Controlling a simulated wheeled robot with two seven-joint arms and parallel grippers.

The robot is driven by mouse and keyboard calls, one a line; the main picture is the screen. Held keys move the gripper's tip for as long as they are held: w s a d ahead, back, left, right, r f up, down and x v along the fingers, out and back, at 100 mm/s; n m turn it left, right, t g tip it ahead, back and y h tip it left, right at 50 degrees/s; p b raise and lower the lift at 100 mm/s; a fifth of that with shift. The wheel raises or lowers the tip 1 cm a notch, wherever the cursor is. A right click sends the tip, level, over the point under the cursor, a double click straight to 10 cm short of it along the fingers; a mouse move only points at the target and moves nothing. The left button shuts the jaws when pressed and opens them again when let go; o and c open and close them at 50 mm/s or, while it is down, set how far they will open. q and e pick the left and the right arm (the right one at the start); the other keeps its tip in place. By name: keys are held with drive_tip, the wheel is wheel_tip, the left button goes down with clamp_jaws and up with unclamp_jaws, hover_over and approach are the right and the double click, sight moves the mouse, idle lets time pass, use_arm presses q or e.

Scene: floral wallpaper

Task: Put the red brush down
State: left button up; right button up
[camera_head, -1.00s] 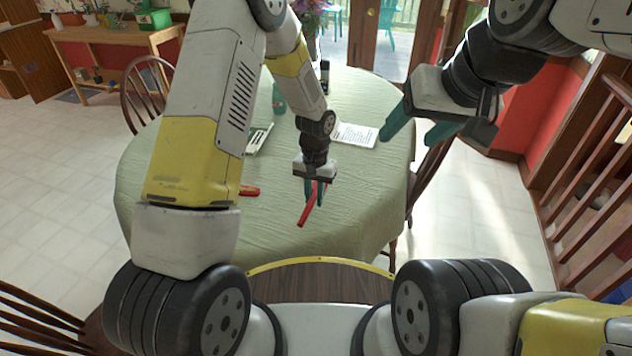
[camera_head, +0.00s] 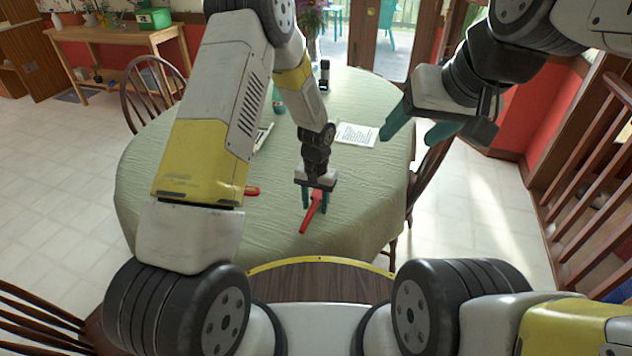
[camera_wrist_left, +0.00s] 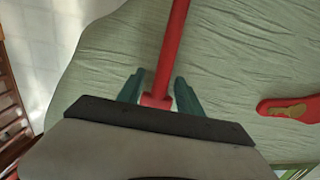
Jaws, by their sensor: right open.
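The red brush (camera_head: 312,214) is a thin red bar at the near part of the round table (camera_head: 350,225), which has a green cloth. It appears to lie on the cloth, with one end between the fingers of my left gripper (camera_head: 317,203). In the left wrist view the brush (camera_wrist_left: 174,45) runs up between the teal fingers, which stand apart with a gap on each side of it. My left gripper is open around the brush. My right gripper (camera_head: 418,134) is open and empty, high above the table's right edge.
A second red item (camera_head: 252,191) with a tan patch lies on the cloth to the left, partly behind my left arm. A printed sheet (camera_head: 357,134), a green bottle (camera_head: 278,100) and a dark object (camera_head: 324,76) are farther back. The cloth right of the brush is clear.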

use_arm(q)
wheel_tip(320, 180, up, 12)
wheel_tip(320, 180, up, 8)
drive_tip(key=t, duration=0.1)
hover_over(316, 200)
drive_tip(key=s+a, duration=0.1)
drive_tip(key=a, duration=0.2)
drive_tip(key=s+a+r+n+t+h, duration=0.1)
drive_tip(key=s+a+r+t, duration=0.1)
drive_tip(key=s+a+r, duration=0.3)
drive_tip(key=s+a+r+n+t+h, duration=0.1)
drive_tip(key=s+a+r, duration=0.4)
drive_tip(key=s+r, duration=0.8)
drive_tip(key=s+n+t, duration=0.1)
drive_tip(key=s+t, duration=0.1)
drive_tip(key=s, duration=0.1)
drive_tip(key=shift+r+t, duration=0.3)
drive_tip(key=shift+r, duration=0.1)
drive_tip(key=shift+o, duration=0.5)
